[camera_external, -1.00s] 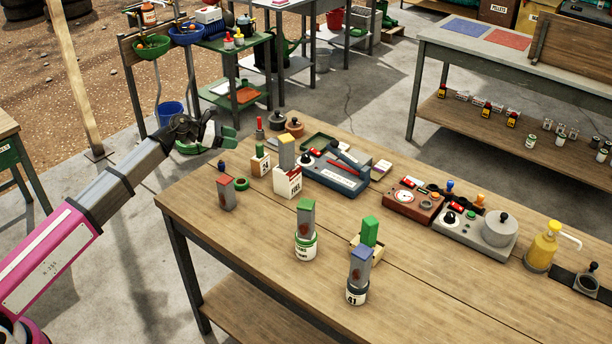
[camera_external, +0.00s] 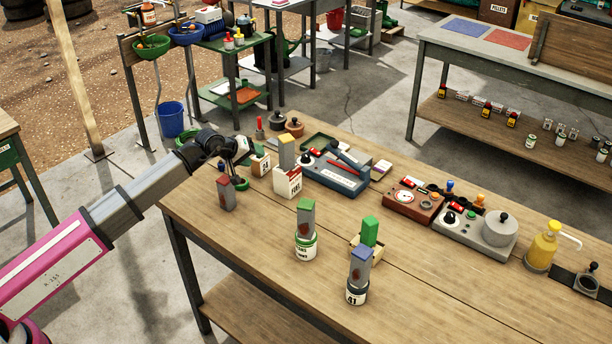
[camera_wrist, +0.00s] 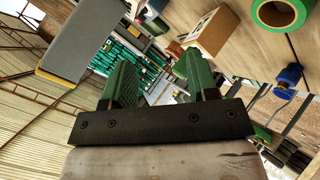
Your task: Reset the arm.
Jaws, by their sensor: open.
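My gripper (camera_external: 240,152) is at the far left corner of the wooden workbench (camera_external: 400,290), low over the bench top in the outside view. In the wrist view its two green fingers (camera_wrist: 160,85) stand apart with nothing between them. My arm reaches in from the lower left. The gripper is close to the green ring (camera_external: 240,184) and the small wooden block holder (camera_external: 261,165). The ring also shows at the top right of the wrist view (camera_wrist: 280,14), and the wooden block shows beyond the fingers (camera_wrist: 210,32).
A red-topped block (camera_external: 226,194) stands near my arm. Devices (camera_external: 340,172) fill the back.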

